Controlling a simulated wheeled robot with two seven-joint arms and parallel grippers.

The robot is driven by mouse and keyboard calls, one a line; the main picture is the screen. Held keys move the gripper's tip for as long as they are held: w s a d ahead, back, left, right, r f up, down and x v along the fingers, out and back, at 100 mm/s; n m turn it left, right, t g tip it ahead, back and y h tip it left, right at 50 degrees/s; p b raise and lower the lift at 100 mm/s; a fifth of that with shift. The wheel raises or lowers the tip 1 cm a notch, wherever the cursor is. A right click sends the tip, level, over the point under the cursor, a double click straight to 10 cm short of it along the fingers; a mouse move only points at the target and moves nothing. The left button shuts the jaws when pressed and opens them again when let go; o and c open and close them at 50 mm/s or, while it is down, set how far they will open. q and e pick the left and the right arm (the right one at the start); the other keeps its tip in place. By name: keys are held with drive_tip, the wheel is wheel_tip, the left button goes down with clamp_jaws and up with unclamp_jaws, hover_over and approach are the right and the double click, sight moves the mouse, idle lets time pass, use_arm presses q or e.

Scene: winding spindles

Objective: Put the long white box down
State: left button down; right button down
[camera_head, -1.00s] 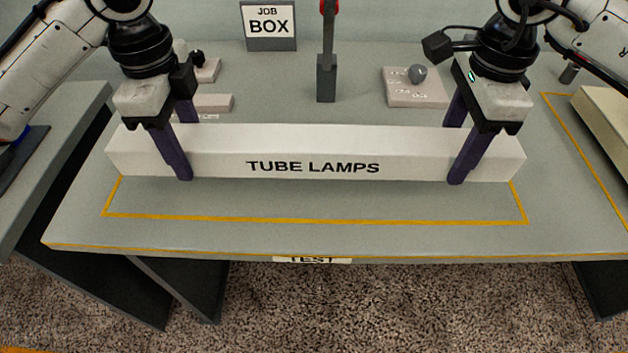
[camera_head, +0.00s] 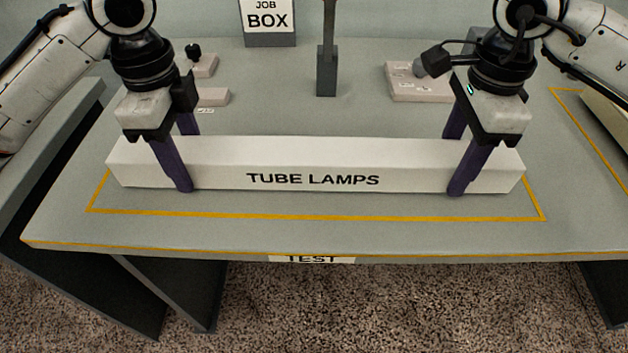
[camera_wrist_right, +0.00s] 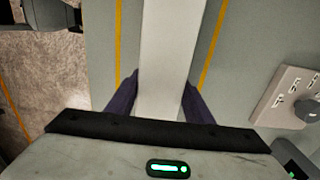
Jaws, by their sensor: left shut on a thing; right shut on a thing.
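The long white box (camera_head: 314,179), marked TUBE LAMPS, lies level across the table within the yellow outline (camera_head: 315,216) in the head view. My left gripper (camera_head: 188,160) is shut on it near its left end. My right gripper (camera_head: 455,162) is shut on it near its right end. In the right wrist view the box (camera_wrist_right: 173,50) runs between the two purple fingers (camera_wrist_right: 157,100), with a yellow line on each side. I cannot tell whether the underside touches the table (camera_head: 314,237).
Behind the box stand a JOB BOX sign (camera_head: 268,18), a grey post (camera_head: 327,70) and a panel with a knob (camera_head: 420,85). It also shows in the right wrist view (camera_wrist_right: 285,98). The table's front edge carries a TEST label (camera_head: 311,259). Bare tabletop lies in front of the box.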

use_arm(q)
drive_tip(key=c, duration=1.3)
unclamp_jaws()
drive_tip(key=shift+f, duration=0.3)
drive_tip(key=shift+c, duration=0.2)
use_arm(e)
drive_tip(key=c, duration=1.3)
unclamp_jaws()
drive_tip(key=shift+f, duration=0.3)
drive_tip(key=shift+c, duration=0.2)
use_arm(q)
drive_tip(key=o, duration=0.4)
drive_tip(key=shift+r, duration=0.15)
use_arm(e)
drive_tip(key=o, duration=0.4)
drive_tip(key=shift+r, duration=0.15)
use_arm(q)
drive_tip(key=shift+o, duration=0.2)
use_arm(e)
drive_tip(key=shift+o, duration=0.2)
use_arm(q)
wheel_tip(320, 180, up, 12)
drive_tip(key=shift+f, duration=0.1)
use_arm(e)
wheel_tip(320, 180, up, 12)
